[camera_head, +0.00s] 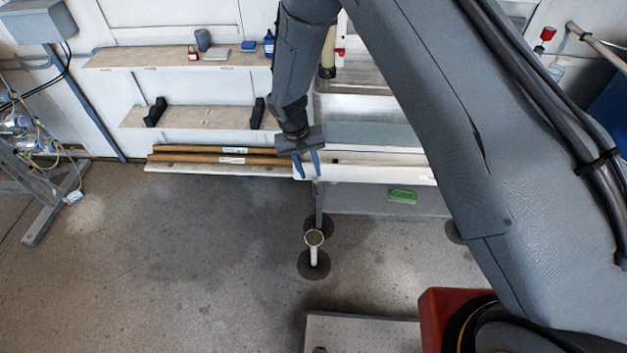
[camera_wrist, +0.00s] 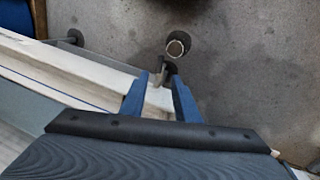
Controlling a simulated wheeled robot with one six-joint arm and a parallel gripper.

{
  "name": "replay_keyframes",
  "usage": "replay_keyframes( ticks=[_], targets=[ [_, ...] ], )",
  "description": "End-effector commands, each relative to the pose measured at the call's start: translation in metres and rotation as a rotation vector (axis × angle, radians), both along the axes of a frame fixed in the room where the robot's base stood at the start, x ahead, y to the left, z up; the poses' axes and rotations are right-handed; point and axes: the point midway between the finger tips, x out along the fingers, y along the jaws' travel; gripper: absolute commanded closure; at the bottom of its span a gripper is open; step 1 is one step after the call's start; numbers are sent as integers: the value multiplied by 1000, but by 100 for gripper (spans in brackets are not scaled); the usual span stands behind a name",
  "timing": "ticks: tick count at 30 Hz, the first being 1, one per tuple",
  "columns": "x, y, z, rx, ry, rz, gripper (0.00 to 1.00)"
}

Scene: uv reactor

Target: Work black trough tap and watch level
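My gripper (camera_head: 308,172) hangs in front of the near white edge of a long trough-like bench (camera_head: 375,178). In the wrist view the gripper (camera_wrist: 159,76) points down past the white rim (camera_wrist: 70,68), with the fingertips close over the rim's corner; contact cannot be told. A water level is not visible. Below the corner, a pale upright pipe with a round open top (camera_head: 314,238) stands on the floor, also in the wrist view (camera_wrist: 176,48).
Wall shelves (camera_head: 185,55) at left hold small items, with wooden bars (camera_head: 215,155) lowest. A green object (camera_head: 402,196) lies beneath the bench. A metal stand (camera_head: 45,200) with cables is far left. A red-handled valve (camera_head: 546,35) is upper right. The floor at left is clear.

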Motion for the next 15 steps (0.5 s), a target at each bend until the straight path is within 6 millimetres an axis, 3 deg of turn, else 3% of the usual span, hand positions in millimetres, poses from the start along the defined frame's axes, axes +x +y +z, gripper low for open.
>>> replay_keyframes(
  ticks=[9, 15],
  targets=[
    [1, -10, -44, -2, 3, -1, 71],
    [2, -13, -60, 0, 1, -1, 71]
  ],
)
